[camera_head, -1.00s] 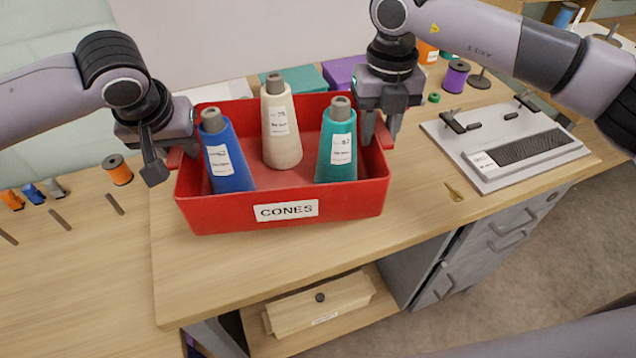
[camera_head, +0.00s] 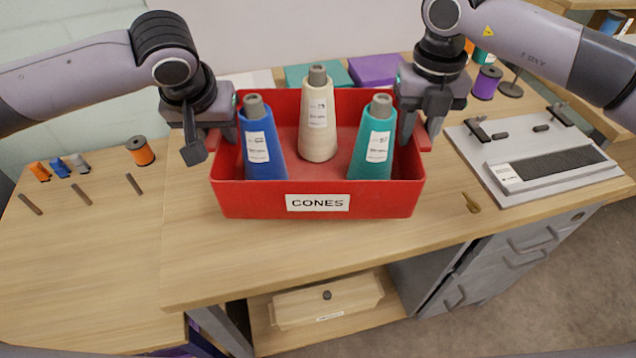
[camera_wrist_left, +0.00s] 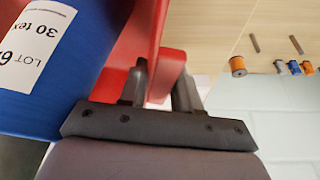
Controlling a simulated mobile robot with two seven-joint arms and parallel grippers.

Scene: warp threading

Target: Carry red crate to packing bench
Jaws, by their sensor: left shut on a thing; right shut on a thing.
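The red crate (camera_head: 250,200) with a "CONES" label is over the wooden bench (camera_head: 370,245) in the head view; I cannot tell whether its base touches the top. It holds a blue cone (camera_head: 262,152), a cream cone (camera_head: 318,125) and a teal cone (camera_head: 372,150), all standing. My left gripper (camera_head: 208,138) is shut on the crate's left handle; the left wrist view shows its fingers (camera_wrist_left: 160,88) around the red handle (camera_wrist_left: 171,68), beside the blue cone (camera_wrist_left: 50,70). My right gripper (camera_head: 415,130) is shut on the right handle, its grip partly hidden.
A grey board (camera_head: 545,165) with a dark panel lies right of the crate, with a small brass piece (camera_head: 471,203) near it. Teal (camera_head: 320,73) and purple (camera_head: 377,70) boxes lie behind. The bench front is clear.

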